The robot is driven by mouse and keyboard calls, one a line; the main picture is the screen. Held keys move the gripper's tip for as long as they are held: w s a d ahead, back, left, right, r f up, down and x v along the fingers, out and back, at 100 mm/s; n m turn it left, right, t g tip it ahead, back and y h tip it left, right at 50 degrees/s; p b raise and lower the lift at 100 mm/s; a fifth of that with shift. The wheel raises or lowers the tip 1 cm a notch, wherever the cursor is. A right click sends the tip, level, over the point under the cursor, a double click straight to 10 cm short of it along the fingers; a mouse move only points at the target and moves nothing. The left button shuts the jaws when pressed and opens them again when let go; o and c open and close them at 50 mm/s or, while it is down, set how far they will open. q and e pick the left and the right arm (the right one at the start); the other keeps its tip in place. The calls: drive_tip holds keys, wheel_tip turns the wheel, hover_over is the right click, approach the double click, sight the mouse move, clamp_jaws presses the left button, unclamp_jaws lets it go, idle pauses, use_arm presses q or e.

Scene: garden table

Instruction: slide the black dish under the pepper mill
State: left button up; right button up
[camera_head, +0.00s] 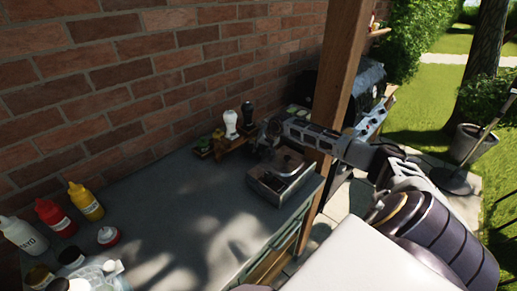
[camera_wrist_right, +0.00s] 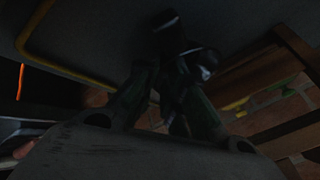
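Two mills stand on a small wooden stand by the brick wall in the head view: a white one (camera_head: 231,122) and a dark one (camera_head: 248,113). I cannot tell which is the pepper mill. My right gripper (camera_head: 268,136) is just right of the stand, by the back of a grey box. In the dark right wrist view, its fingers (camera_wrist_right: 175,85) are near a black, shiny shape (camera_wrist_right: 203,65). I cannot tell what that shape is or whether they grip it. I cannot pick out the black dish for certain. My left gripper is out of view.
The grey box (camera_head: 262,190) with dark contents stands at the table's right edge, below my right forearm. A wooden post (camera_head: 341,75) rises beside it. Red (camera_head: 56,220) and yellow (camera_head: 85,203) bottles stand at the left. The middle of the table (camera_head: 170,215) is clear.

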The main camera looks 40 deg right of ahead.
drive_tip(key=o, duration=0.4)
drive_tip(key=shift+o, duration=0.2)
drive_tip(key=v, duration=0.8)
idle(0.7)
idle(0.4)
drive_tip(key=shift+a, duration=0.15)
